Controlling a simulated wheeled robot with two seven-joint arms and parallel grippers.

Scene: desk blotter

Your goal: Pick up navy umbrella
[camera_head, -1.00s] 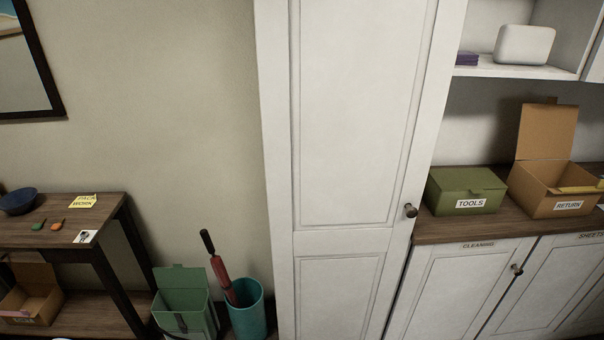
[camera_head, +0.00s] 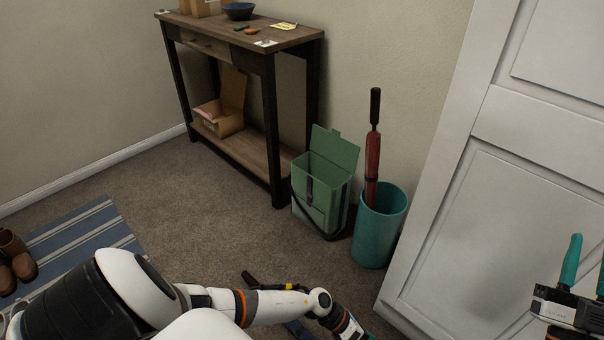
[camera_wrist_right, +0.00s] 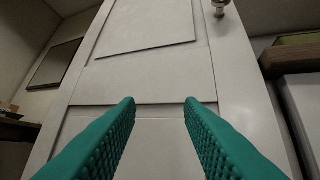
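A slim dark thing (camera_head: 250,278) lies on the floor at the bottom centre of the head view, mostly hidden behind my left forearm. A dark bluish part shows below the forearm; it may be the navy umbrella, but I cannot tell. A dark red umbrella (camera_head: 373,158) with a black handle stands upright in a teal bin (camera_head: 371,250).
A green lidded box (camera_head: 318,215) stands open left of the bin. A wooden console table (camera_head: 265,58) is behind it, with a cardboard box (camera_head: 222,118) on its shelf. A white cabinet (camera_head: 500,215) fills the right. A striped rug (camera_head: 85,240) and boots (camera_head: 15,262) are left.

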